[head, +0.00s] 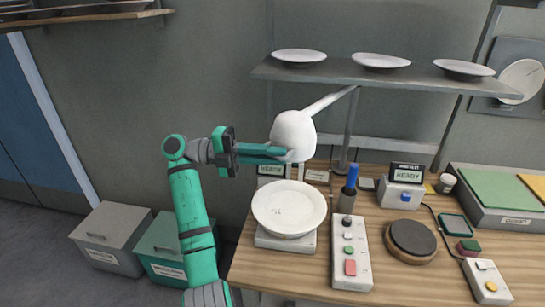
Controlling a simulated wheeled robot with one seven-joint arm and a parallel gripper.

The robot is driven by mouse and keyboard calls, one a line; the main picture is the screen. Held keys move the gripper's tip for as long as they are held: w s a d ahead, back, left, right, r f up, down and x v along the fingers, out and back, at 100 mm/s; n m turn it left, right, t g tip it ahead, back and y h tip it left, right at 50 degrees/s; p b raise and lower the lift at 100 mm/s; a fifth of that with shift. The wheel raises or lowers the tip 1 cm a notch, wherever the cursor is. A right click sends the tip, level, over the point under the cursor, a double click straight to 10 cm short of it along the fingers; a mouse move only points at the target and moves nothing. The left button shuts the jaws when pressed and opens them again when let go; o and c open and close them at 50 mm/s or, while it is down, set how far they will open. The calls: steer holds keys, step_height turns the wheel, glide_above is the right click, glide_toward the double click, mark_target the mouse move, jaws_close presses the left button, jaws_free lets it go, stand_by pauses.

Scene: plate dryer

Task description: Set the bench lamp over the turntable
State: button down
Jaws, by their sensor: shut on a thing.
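The bench lamp has a white rounded head (293,134) on a pale arm that runs up right to the shelf post. My gripper (285,155) is shut at the lower left side of the lamp head; the exact grip point is partly hidden. The lamp head is above a round white plate (288,205) that lies on a low white base (283,241) at the table's left end. This base may be the turntable.
A shelf (360,75) with 3 plates spans above the table. A control box (350,253) with buttons, a dark cup with a blue-handled tool (349,185) and a small box reading READY (402,188) stand on the wooden table (385,285). Bins stand on the floor at left.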

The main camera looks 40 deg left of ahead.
steer(key=shift+w+r, duration=0.1)
steer(key=c, duration=1.8)
jaws_free()
steer(key=v, duration=1.1)
